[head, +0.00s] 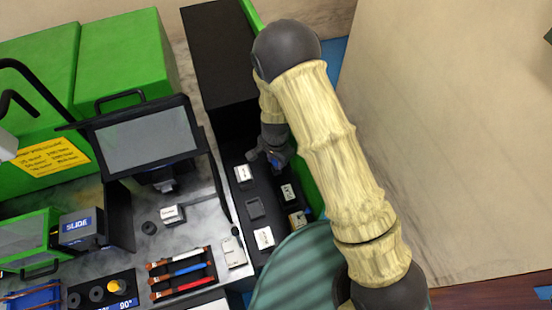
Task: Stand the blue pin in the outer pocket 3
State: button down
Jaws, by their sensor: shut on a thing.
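My gripper (274,160) is at the far end of the long black tray, beyond its labelled pieces, and partly hidden by my own arm. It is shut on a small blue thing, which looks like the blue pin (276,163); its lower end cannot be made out. The black tray (268,198) holds several small pieces with white labels and one dark square pocket (254,207). Pocket numbers are too small to read, so I cannot tell which is outer pocket 3.
A tall black cabinet (222,60) stands behind the tray. A bench to the left carries a dark-framed clear guard (145,140), a white-labelled block (172,214), red, blue and orange-ended bars (180,270), and a black holder (100,292). Green machine housings (125,60) stand behind.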

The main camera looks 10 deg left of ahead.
jog(key=shift+f, duration=0.5)
jog(key=c, duration=1.1)
grip_release()
jog(key=shift+o, duration=0.2)
notch_tip(320, 180, up, 18)
jog(key=b, duration=0.2)
jog(key=shift+f, duration=0.25)
